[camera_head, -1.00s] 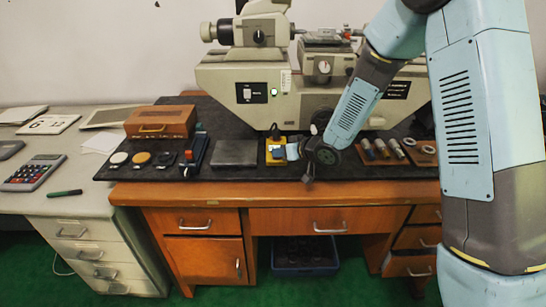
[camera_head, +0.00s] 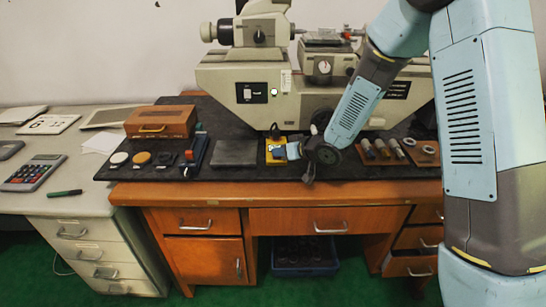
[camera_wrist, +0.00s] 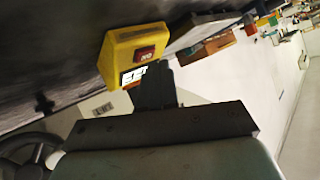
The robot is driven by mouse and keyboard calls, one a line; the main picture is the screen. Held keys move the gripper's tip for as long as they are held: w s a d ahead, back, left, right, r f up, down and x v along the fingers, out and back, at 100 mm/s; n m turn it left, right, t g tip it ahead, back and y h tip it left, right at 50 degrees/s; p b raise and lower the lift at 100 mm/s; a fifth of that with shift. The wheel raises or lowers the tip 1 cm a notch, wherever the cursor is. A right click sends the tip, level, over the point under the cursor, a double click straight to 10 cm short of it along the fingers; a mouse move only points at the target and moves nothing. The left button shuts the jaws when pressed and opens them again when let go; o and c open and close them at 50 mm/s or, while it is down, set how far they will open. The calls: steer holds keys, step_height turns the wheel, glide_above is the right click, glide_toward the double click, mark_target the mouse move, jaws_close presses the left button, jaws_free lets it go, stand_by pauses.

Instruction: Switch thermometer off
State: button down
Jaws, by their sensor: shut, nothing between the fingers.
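The thermometer appears to be the small yellow box (camera_wrist: 117,48) with a red switch (camera_wrist: 145,54) and a lit display (camera_wrist: 133,76). In the head view the yellow box (camera_head: 273,159) sits on the dark mat, partly hidden by my gripper. My gripper (camera_head: 281,152) is shut and empty, to the right of the box. In the wrist view my closed fingertips (camera_wrist: 157,72) are just beside the display and red switch. I cannot tell whether they touch the box. The switch's position is too small to read.
A large beige measuring machine (camera_head: 240,75) with a round lamp stands behind. A grey plate (camera_head: 235,152) and a blue-and-red device (camera_head: 195,152) lie to the left. A wooden tray with metal cylinders (camera_head: 382,150) is to the right of my wrist. The mat's front strip is fairly clear.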

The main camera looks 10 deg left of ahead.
steer(key=shift+s+r, duration=0.15)
steer(key=shift+r, duration=0.1)
step_height(320, 180, up, 5)
steer(key=s, duration=0.2)
steer(key=shift+s+d+r, duration=0.2)
steer(key=shift+s+d, duration=0.1)
steer(key=shift+d, duration=0.05)
stand_by(0.4)
steer(key=shift+w, duration=0.15)
stand_by(2.1)
